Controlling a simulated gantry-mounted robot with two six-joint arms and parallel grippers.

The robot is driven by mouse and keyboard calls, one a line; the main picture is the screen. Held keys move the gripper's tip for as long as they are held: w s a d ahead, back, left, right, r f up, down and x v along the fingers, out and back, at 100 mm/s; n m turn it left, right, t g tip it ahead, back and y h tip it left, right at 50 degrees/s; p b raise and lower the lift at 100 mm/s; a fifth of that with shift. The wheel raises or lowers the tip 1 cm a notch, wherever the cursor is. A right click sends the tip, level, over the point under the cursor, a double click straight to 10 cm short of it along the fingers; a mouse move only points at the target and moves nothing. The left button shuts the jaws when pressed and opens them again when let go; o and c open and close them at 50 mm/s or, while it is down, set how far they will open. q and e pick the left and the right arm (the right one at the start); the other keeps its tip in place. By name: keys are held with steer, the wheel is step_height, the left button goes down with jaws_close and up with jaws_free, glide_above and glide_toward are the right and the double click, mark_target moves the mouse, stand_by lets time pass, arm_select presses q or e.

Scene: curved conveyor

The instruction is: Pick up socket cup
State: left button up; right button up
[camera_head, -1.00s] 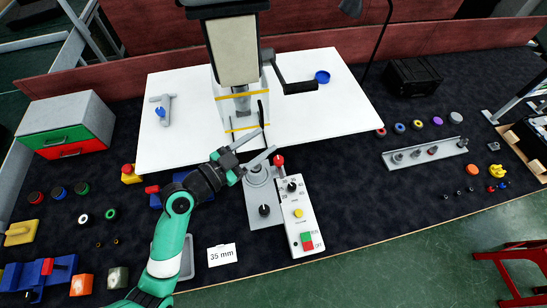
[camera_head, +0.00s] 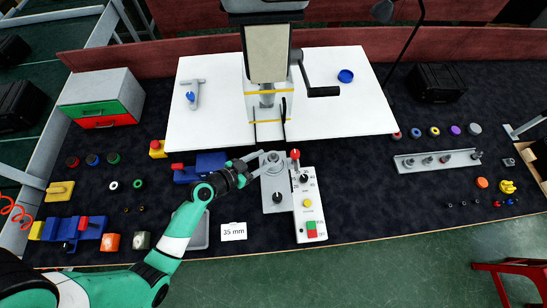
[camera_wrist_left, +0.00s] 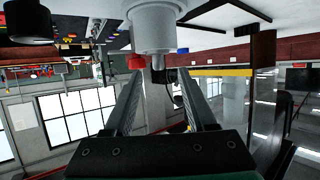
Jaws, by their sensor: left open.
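A grey round stepped piece (camera_head: 272,158), which looks like the socket cup, sits upright at the far end of a grey plate (camera_head: 275,206). It also shows as a pale grey cylinder (camera_wrist_left: 155,28) in the left wrist view. My left gripper (camera_head: 268,160) reaches in from the left, with its open fingers at either side of the piece. In the left wrist view the open fingers (camera_wrist_left: 160,72) point toward the cylinder; I cannot tell whether they touch it. My right gripper is not in view.
A control panel with a red-knobbed lever (camera_head: 295,154) stands just right of the plate. A black knob (camera_head: 278,197) is on the plate's near end. A press with a crank (camera_head: 322,91) stands behind. A blue block (camera_head: 208,164) lies left of the gripper.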

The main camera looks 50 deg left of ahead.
mark_target(271, 156)
arm_select(q)
steer(key=x, duration=0.5)
steer(key=shift+d+f, duration=0.1)
steer(key=shift+f, duration=0.05)
jaws_close()
